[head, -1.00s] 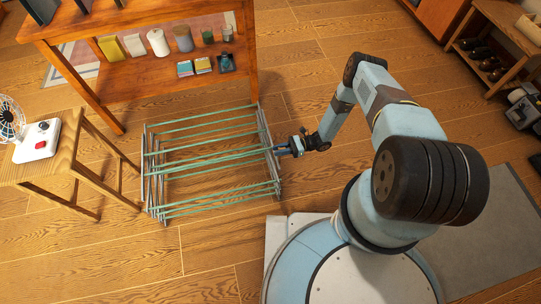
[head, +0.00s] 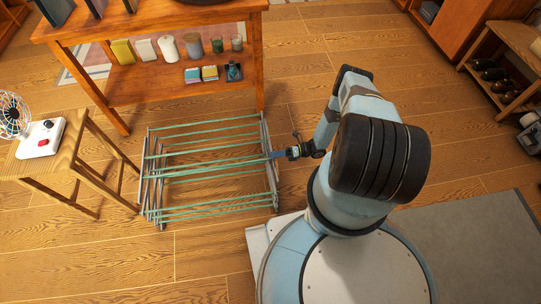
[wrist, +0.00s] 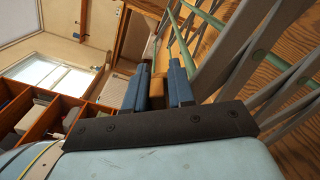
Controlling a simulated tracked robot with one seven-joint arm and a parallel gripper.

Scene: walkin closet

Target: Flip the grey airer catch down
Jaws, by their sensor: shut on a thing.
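The airer (head: 205,172) stands on the wooden floor, with green rods and grey crossed side bars. Its grey bars (wrist: 240,60) also run along the right of the wrist view. My gripper (head: 280,154) is at the middle of the airer's right side in the head view. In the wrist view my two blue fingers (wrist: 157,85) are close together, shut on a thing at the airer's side. That is where the grey catch would sit, but the fingers hide it, and I cannot tell its angle.
A wooden shelf table (head: 150,90) with jars and small boxes stands behind the airer. A wooden stool (head: 75,150) with a white fan (head: 40,138) stands at its left. The floor (head: 205,255) in front of the airer is clear.

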